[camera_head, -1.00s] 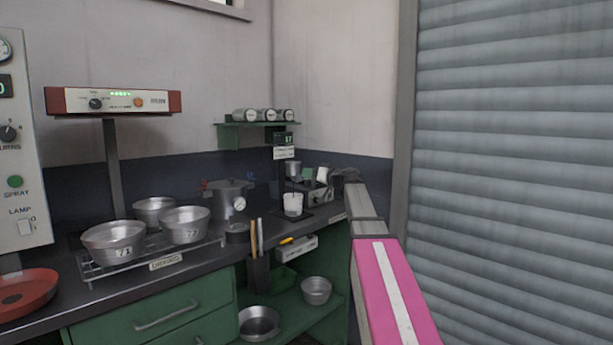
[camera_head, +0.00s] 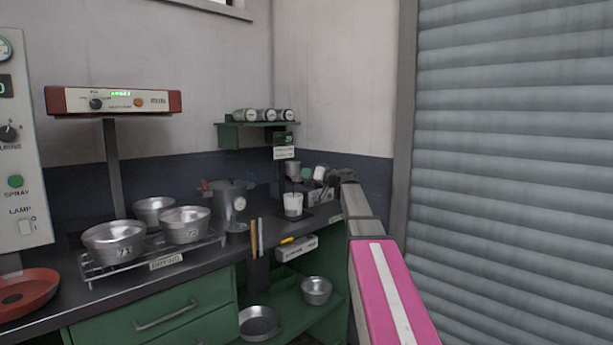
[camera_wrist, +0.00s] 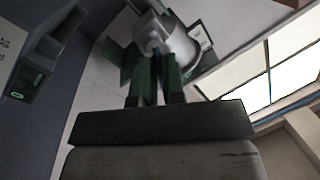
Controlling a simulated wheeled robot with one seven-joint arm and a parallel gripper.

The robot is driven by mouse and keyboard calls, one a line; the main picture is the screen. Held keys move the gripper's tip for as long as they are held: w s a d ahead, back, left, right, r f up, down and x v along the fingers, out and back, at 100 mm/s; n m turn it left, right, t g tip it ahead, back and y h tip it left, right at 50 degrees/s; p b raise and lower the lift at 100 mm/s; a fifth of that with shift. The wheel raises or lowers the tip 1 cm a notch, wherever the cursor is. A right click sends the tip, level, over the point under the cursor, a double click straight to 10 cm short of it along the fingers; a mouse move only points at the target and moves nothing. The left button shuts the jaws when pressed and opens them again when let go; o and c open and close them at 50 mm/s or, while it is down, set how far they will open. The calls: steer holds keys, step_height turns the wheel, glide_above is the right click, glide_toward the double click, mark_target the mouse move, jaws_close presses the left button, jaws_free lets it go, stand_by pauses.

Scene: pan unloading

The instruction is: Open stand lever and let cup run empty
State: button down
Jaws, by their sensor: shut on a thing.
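The stand (camera_head: 284,153) is at the back right of the bench, with a small display and a white label. A small metal cup (camera_head: 293,168) hangs on it above a white beaker (camera_head: 293,205). My gripper (camera_head: 305,174) is right beside the cup, coming in from the right. In the wrist view, my gripper's green fingers (camera_wrist: 155,75) are close together, with the metal cup (camera_wrist: 180,48) just beyond the tips. They are shut on the stand lever, which is mostly hidden between them. I cannot make out any stream into the beaker.
Several metal pans, including one marked 71 (camera_head: 113,240), sit on a rack further left. A green shelf (camera_head: 230,133) with jars is on the wall above. A roller shutter (camera_head: 515,170) fills the right.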

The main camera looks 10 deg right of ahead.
steer(key=shift+m, duration=0.4)
steer(key=c, duration=1.2)
jaws_free()
steer(key=shift+d, duration=0.1)
steer(key=v, duration=1)
steer(key=shift+s+d, duration=0.25)
steer(key=shift+d, duration=0.05)
steer(key=shift+f, duration=0.15)
